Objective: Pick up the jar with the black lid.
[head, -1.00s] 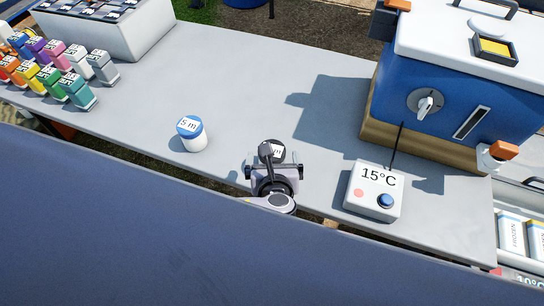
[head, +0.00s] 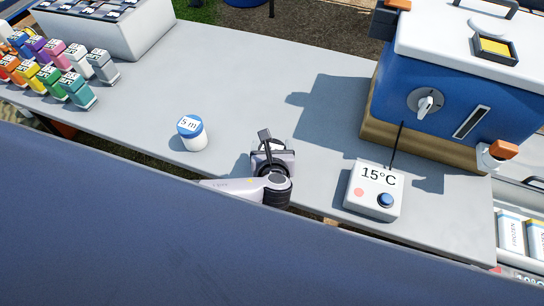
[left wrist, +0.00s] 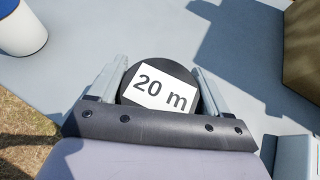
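The jar with the black lid (left wrist: 160,88) stands on the grey table, with a white "20 m" label on its lid. My left gripper (left wrist: 160,70) has one finger on each side of the lid, with the lid nearly filling the space between them. The fingers look spread, and I see no clear squeeze on the jar. In the head view my left gripper (head: 272,148) covers most of this jar near the table's front edge. My right gripper is not in view.
A white jar with a blue "5 m" lid (head: 192,133) stands to the left. A 15°C display box (head: 374,190) and a blue cooler (head: 450,95) are at the right. Several coloured bottles (head: 52,75) stand far left. The table (head: 240,75) behind the gripper is clear.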

